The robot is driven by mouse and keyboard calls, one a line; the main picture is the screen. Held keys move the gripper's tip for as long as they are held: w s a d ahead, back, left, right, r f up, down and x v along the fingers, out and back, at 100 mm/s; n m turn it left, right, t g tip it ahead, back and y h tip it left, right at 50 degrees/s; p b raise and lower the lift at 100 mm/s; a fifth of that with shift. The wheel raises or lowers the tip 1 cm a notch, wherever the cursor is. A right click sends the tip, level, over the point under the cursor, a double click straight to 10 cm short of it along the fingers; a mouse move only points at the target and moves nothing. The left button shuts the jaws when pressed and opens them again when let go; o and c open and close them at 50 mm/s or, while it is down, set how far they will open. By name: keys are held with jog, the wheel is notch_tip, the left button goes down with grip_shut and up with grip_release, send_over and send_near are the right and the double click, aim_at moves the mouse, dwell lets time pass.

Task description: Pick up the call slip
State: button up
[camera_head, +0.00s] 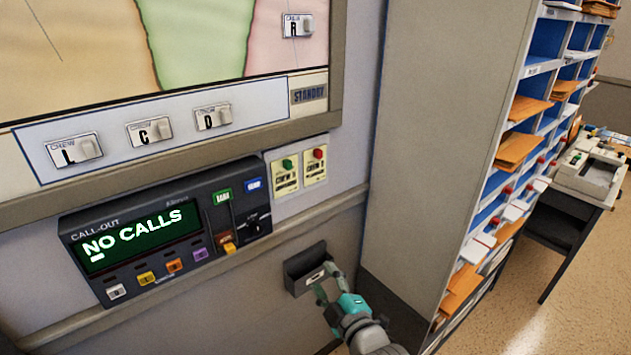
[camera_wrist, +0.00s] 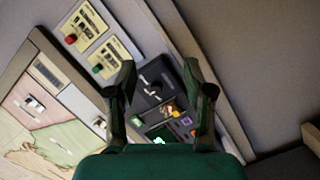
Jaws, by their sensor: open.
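I cannot make out a call slip for certain in either view. A small dark wall tray (camera_head: 297,270) hangs below and right of the call-out unit; a small pale mark (camera_head: 315,277) shows on it, and I cannot tell whether it is paper or a label. My gripper (camera_head: 324,278) is open, its fingers just in front of the tray's right part and partly hiding it. I cannot tell if they touch it. In the wrist view my gripper (camera_wrist: 165,82) has its two fingers spread, with nothing seen held between them.
The call-out unit (camera_head: 140,250) reads "NO CALLS"; it also shows in the wrist view (camera_wrist: 152,88). Two crew button plates (camera_head: 300,171) and a map board (camera_head: 165,50) are above. A tall pigeonhole cabinet (camera_head: 440,130) stands close on the right, with a machine (camera_head: 590,172) on a table beyond.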

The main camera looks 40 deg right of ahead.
jog(key=w+d+r+n, duration=0.3)
jog(key=w+d+r, duration=0.35)
jog(key=r, duration=0.35)
jog(key=n+h, duration=0.1)
jog(key=n, duration=0.2)
send_near(320, 156)
jog(key=shift+t, duration=0.4)
jog(key=shift+f+x, duration=0.1)
jog(key=shift+x, duration=2.25)
jog(key=shift+f+x, duration=0.15)
jog(key=shift+x, duration=2.15)
jog(key=c, duration=0.9)
